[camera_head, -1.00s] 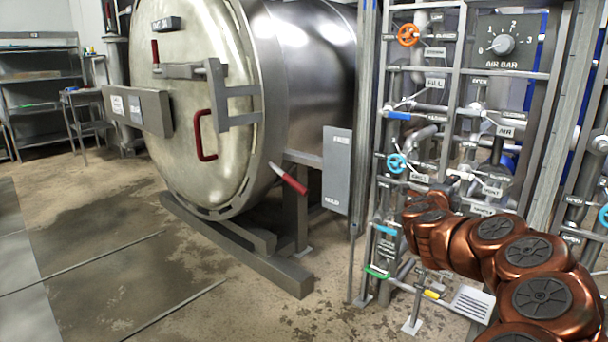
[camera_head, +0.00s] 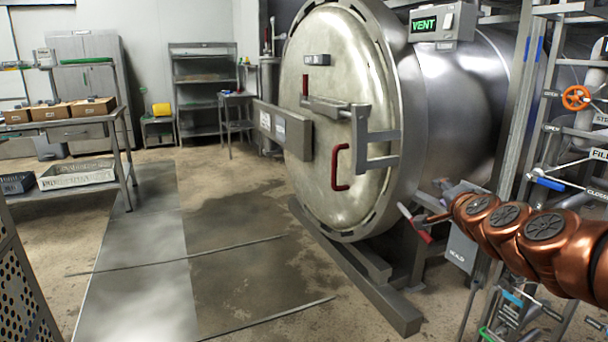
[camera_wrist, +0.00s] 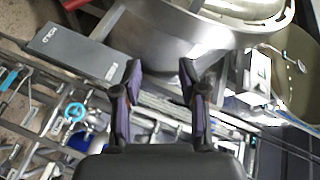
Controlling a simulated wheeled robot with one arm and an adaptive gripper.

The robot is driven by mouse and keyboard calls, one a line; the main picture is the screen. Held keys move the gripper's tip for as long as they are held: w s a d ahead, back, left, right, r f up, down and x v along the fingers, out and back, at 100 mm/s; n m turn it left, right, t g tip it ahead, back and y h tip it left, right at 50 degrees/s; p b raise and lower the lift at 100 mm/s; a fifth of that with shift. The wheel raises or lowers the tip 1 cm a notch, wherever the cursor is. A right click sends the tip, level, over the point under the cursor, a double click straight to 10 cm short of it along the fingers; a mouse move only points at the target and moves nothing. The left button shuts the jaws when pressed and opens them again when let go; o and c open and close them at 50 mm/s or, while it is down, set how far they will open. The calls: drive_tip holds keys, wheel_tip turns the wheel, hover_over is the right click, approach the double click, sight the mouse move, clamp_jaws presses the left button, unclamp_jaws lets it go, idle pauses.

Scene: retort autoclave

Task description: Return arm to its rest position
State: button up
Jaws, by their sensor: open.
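My gripper (camera_wrist: 160,88) is open in the wrist view, its two dark fingers apart with nothing between them. Beyond the fingers are the autoclave's metal shell (camera_wrist: 185,58) and the grey pipe frame. In the head view my copper-coloured arm reaches in from the right edge, its far end near the red-handled lever (camera_head: 415,222) low on the autoclave. I cannot tell whether it touches the lever. The gripper itself is hard to make out in the head view. The round autoclave door (camera_head: 340,120) looks closed, with a red handle (camera_head: 340,167) on its front.
The valve and pipe rack (camera_head: 530,110) stands at the right, close to my arm. A grey box (camera_head: 461,250) sits by the lever. A display reading VENT (camera_head: 437,22) is on top. At the left stand a table with cartons (camera_head: 70,110) and shelves (camera_head: 205,95).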

drive_tip(key=s+a+r+n+g+y+p, duration=0.1)
drive_tip(key=s+a+n+g+y+p, duration=0.35)
drive_tip(key=a, duration=0.65)
drive_tip(key=s+a+r+n+g+y+p, duration=0.2)
drive_tip(key=s+a+n+g+p, duration=0.1)
drive_tip(key=s+a+n+p, duration=0.5)
drive_tip(key=s+r+n+g+h+p, duration=0.2)
drive_tip(key=s+g+p, duration=0.8)
drive_tip(key=s, duration=2.2)
drive_tip(key=r+h+p, duration=0.1)
drive_tip(key=h+p, duration=0.1)
drive_tip(key=p, duration=0.1)
drive_tip(key=shift+d, duration=0.2)
